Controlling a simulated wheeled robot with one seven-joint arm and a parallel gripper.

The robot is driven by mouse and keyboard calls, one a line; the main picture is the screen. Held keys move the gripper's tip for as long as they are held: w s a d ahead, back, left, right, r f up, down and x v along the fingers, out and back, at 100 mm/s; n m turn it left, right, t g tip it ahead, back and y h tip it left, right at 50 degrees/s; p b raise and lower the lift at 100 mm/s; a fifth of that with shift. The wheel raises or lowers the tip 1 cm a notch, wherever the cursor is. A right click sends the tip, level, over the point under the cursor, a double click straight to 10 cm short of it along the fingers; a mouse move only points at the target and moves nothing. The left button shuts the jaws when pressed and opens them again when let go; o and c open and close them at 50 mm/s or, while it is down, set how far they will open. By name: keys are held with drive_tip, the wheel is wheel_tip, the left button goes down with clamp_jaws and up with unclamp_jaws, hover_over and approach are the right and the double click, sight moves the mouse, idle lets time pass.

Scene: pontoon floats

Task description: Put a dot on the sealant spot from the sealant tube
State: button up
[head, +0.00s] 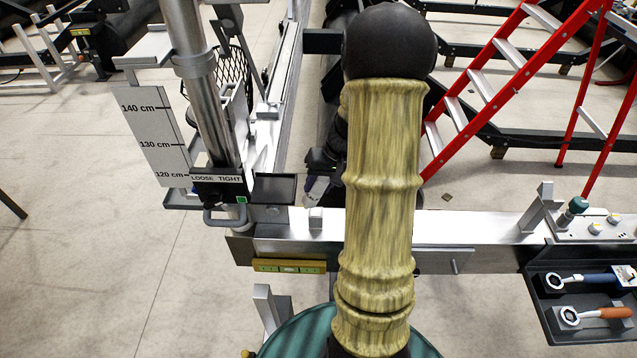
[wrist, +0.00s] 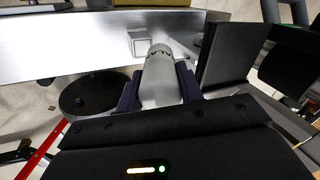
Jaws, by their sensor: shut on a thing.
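My gripper (wrist: 159,86) is shut on the sealant tube (wrist: 161,78), a pale grey cylinder held between two dark purple finger pads in the wrist view. The tube's far end points at the silver beam, close to a small pale square (wrist: 140,47) that looks like the sealant spot. I cannot tell whether the tip touches the beam. In the head view, the gripper (head: 318,176) and the tube (head: 315,190) show just left of my patterned arm, above the silver beam (head: 480,228). My arm hides part of the gripper there.
A post with a LOOSE/TIGHT box (head: 218,188) and a dark tray (head: 272,188) stands left of the gripper; a black panel (wrist: 232,55) is close by in the wrist view. A yellow level (head: 289,266) is on the beam's front. A red ladder (head: 490,85) stands right.

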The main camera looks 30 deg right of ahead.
drive_tip(key=shift+w+a+f, duration=0.1)
drive_tip(key=shift+a, duration=0.05)
drive_tip(key=shift+f+b, duration=1.2)
drive_tip(key=shift+b, duration=0.05)
idle(0.4)
drive_tip(key=shift+s+d+b, duration=0.15)
drive_tip(key=shift+s+d, duration=0.3)
drive_tip(key=shift+d, duration=0.2)
drive_tip(key=shift+s+d+b, duration=0.15)
drive_tip(key=shift+s+d, duration=0.25)
drive_tip(key=shift+d, duration=0.2)
clamp_jaws()
drive_tip(key=shift+s+d, duration=0.5)
drive_tip(key=shift+d, duration=0.2)
drive_tip(key=shift+s+d, duration=0.35)
drive_tip(key=shift+d, duration=0.25)
drive_tip(key=shift+r, duration=0.1)
